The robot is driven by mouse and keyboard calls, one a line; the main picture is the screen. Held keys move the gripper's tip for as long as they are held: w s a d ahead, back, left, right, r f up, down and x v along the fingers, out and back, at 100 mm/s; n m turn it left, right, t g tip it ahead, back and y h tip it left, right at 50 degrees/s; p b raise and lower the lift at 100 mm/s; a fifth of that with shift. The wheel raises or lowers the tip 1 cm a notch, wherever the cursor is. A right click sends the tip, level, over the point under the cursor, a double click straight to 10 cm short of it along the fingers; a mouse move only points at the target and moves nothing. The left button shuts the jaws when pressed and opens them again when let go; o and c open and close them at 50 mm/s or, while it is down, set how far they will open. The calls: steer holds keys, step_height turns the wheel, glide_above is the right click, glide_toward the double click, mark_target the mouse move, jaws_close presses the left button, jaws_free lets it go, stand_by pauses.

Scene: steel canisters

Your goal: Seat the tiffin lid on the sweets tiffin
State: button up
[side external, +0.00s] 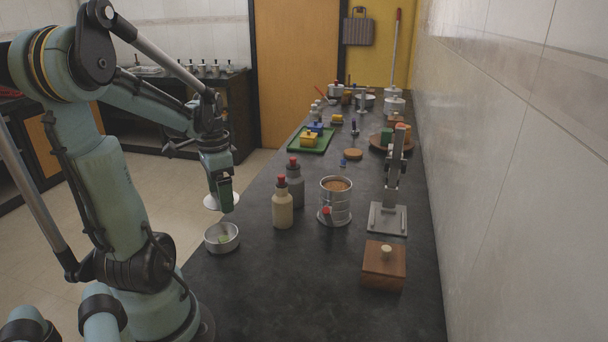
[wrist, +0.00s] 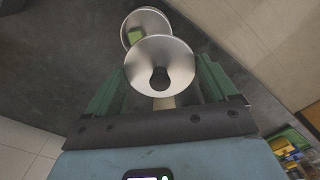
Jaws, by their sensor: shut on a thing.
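The sweets tiffin (side external: 221,239) is a round, open steel tin on the near left edge of the dark counter, with a pale green sweet inside. In the wrist view the tiffin (wrist: 130,23) shows partly behind the lid, with a green sweet in it. The tiffin lid (side external: 211,203) is a pale steel disc. My gripper (side external: 226,205) is shut on it and holds it in the air above the tiffin, apart from it. In the wrist view the lid (wrist: 180,60) sits between the green fingers and is offset from the tiffin; the exact grip is unclear.
A cream bottle (side external: 282,207) and a grey bottle (side external: 295,185) with red caps stand right of the tiffin. The counter right of the tiffin's near side is clear.

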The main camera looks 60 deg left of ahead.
steer(key=shift+s+d+f, duration=0.3)
steer(key=shift+s+d, duration=0.55)
steer(key=shift+d, duration=0.05)
steer(key=shift+f, duration=2.7)
steer(key=shift+f, duration=0.5)
steer(key=o, duration=0.8)
steer(key=shift+r, duration=3)
